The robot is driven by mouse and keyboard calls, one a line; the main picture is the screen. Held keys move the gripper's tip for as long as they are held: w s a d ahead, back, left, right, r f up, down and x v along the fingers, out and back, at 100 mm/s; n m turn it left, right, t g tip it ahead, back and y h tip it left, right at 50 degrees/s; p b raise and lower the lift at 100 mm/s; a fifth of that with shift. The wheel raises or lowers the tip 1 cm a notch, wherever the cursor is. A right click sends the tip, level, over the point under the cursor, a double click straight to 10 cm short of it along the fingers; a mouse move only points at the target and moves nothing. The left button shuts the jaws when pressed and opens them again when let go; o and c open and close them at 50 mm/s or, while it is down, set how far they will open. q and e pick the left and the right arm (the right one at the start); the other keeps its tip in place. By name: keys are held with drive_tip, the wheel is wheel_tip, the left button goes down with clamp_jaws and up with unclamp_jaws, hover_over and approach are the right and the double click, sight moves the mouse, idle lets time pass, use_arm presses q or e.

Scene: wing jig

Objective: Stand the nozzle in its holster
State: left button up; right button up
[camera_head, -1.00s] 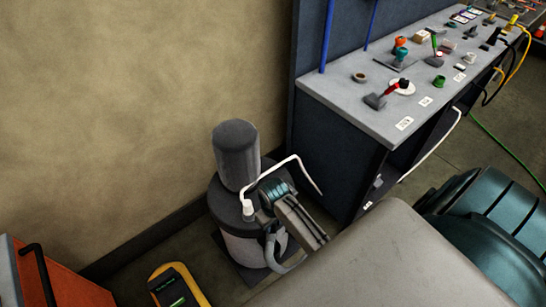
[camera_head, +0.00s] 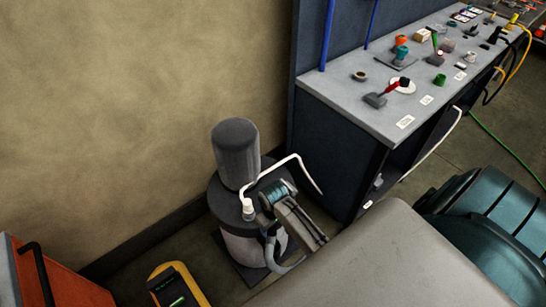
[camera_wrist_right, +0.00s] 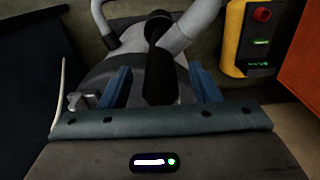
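A dark, hourglass-shaped handle (camera_wrist_right: 159,75), which looks like the nozzle, stands between the two blue fingers of my right gripper (camera_wrist_right: 162,85) in the right wrist view. Gaps show on both sides of it, so the gripper is open around it and not clamped. In the head view my right gripper (camera_head: 274,192) is beside the grey drum machine (camera_head: 235,150) on the floor, and the nozzle is mostly hidden there. A pale grey hose (camera_wrist_right: 192,22) curves behind the handle. I cannot make out the holster for certain. My left gripper is not in view.
A workbench (camera_head: 375,117) with several small tools stands at the back right. A yellow box (camera_wrist_right: 250,40) with a red button is beside the machine; its top shows in the head view (camera_head: 175,285). An orange cabinet (camera_head: 65,280) is at the lower left, before a bare wall.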

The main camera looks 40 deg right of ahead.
wheel_tip(320, 180, up, 11)
drive_tip(key=shift+s+f+b, duration=0.1)
drive_tip(key=shift+b, duration=1.05)
